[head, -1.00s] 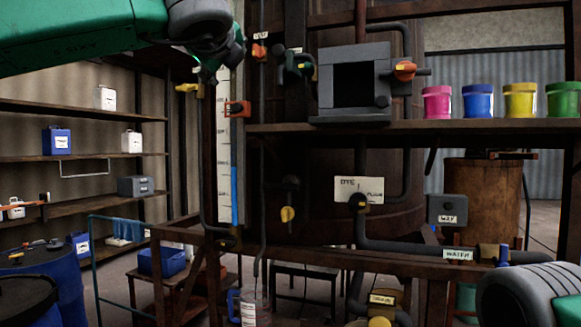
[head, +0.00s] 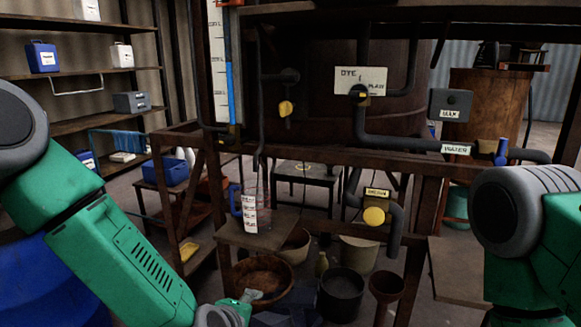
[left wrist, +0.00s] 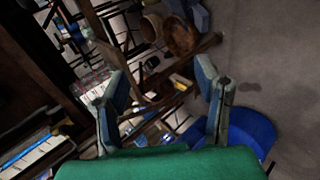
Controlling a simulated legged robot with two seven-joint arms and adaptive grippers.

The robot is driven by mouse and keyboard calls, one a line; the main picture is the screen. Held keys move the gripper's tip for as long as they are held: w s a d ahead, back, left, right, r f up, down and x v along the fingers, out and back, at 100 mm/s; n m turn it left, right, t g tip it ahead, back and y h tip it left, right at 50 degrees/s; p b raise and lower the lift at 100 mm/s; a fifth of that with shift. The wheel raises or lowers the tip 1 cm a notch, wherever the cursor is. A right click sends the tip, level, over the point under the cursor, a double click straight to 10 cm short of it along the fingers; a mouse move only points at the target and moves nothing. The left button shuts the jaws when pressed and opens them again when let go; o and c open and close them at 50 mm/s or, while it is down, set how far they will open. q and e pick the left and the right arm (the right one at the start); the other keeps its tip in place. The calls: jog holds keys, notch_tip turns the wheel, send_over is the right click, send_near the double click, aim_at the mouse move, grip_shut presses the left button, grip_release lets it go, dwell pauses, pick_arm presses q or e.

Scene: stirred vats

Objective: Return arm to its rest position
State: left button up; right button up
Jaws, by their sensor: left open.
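My left arm (head: 115,245) comes in from the left of the head view, green with grey joints, and slopes down to the bottom edge. Its far end is cut off at the bottom, so the fingers are not clear there. In the left wrist view my left gripper (left wrist: 161,72) is open, its two blue-grey fingers wide apart with nothing between them that I can see held. My right arm (head: 525,235) stands at the right edge of the head view, and its gripper is out of view.
A rusty frame (head: 330,150) with pipes and a yellow-knobbed valve (head: 374,216) stands ahead. A measuring jug (head: 250,210) sits on a small shelf. Several bowls and buckets, including a dark bucket (head: 342,292), are on the floor below. A blue drum (head: 50,280) is at left.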

pick_arm(q)
jog(key=s+a+f+m+g+y+b, duration=0.1)
jog(key=s+a+f+m+g, duration=0.2)
jog(key=s+a+f+m, duration=0.4)
jog(key=s+a+f+m+g, duration=0.2)
jog(key=s+a+f, duration=0.3)
jog(key=s+f, duration=0.55)
jog(key=s+a+m+g+y, duration=0.1)
jog(key=s+a+m+g, duration=0.1)
jog(key=s, duration=0.5)
jog(key=s+a+f+m+g+y+b, duration=0.1)
jog(key=s+a+m+g, duration=0.1)
jog(key=s+a, duration=0.4)
jog(key=shift+s+a+f+m, duration=0.15)
jog(key=shift+s+a+m, duration=0.1)
jog(key=shift+s+m, duration=0.75)
pick_arm(e)
notch_tip(320, 180, down, 2)
jog(key=shift+a+f, duration=0.15)
pick_arm(q)
jog(key=shift+a+f, duration=0.1)
jog(key=shift+a, duration=0.25)
pick_arm(e)
jog(key=shift+a, duration=0.4)
pick_arm(q)
jog(key=shift+w+d, duration=0.1)
jog(key=shift+d, duration=0.15)
pick_arm(e)
jog(key=shift+d, duration=0.25)
